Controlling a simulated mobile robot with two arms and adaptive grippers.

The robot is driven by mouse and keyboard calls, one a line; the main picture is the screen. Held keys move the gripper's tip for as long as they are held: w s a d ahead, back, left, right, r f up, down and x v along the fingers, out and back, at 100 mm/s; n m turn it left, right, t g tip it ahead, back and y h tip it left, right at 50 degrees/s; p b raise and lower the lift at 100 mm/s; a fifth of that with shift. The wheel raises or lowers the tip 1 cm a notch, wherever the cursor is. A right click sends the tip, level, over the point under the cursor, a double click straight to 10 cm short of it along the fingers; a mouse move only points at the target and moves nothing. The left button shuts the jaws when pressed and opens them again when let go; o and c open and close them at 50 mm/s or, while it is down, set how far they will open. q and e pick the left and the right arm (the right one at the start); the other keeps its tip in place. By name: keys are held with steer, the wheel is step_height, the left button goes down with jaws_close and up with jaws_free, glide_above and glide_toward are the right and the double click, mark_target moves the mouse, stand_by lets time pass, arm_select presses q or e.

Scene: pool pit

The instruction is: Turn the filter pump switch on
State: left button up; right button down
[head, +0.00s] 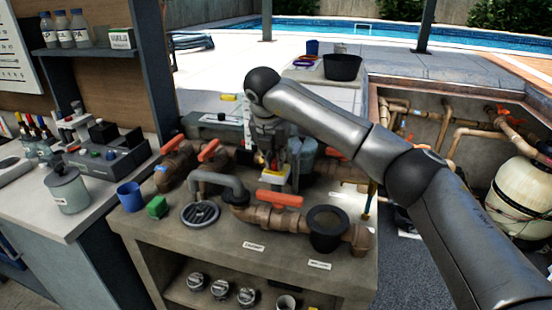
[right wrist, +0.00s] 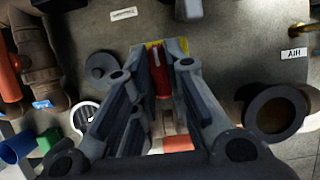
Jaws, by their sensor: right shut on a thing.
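A small red part with a yellow piece around it (right wrist: 158,75) shows between my right fingertips in the right wrist view. It looks like the pump switch, but the fingers hide much of it. In the head view its yellow and white body (head: 275,175) sits among the pipes on the bench. My right gripper (head: 283,162) points down over it and is shut on the red part; the fingers also show in the right wrist view (right wrist: 165,55). The switch position cannot be read. My left gripper is in neither view.
Pipes with orange valve handles (head: 275,199) crowd the bench (head: 225,245) around the gripper. A dark round pipe opening (head: 328,222) is at the right, a round grate (head: 200,214) at the left. A blue cup (head: 130,196) and green block (head: 157,207) stand near the left edge.

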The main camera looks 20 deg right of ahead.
stand_by(0.3)
steer(key=c, duration=1.4)
jaws_free()
steer(key=shift+f, duration=0.1)
steer(key=shift+c, duration=0.2)
steer(key=shift+r, duration=0.25)
steer(key=v, duration=1.1)
steer(key=shift+r, duration=0.3)
steer(key=shift+s+a+f, duration=0.1)
